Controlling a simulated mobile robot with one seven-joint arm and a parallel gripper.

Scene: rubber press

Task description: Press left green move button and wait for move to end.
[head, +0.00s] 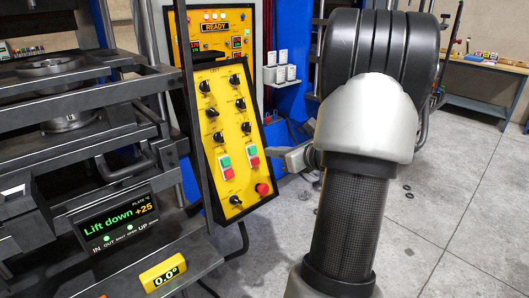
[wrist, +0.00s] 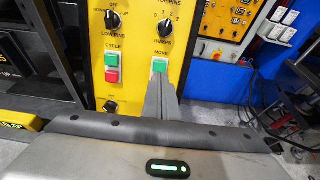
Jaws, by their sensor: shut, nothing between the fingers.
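The green MOVE button (wrist: 159,64) is on the yellow control panel (wrist: 135,45) in the wrist view, under the MOVE label. My gripper (wrist: 159,77) is shut and empty, its fingertips just below or against this button; contact cannot be told. The fingers hide what is below it. To its left is the CYCLE pair, a green button (wrist: 112,58) over a red one (wrist: 112,75). In the head view, my gripper (head: 270,151) reaches the panel from the right, beside the right-hand green button (head: 252,151). Another green button (head: 225,161) is left of that.
The press (head: 70,110) stands at left; its display (head: 115,218) reads "Lift down +25". A red mushroom button (head: 263,189) and several black knobs share the panel. An upper yellow box (head: 213,27) reads READY. Open floor (head: 440,190) lies right.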

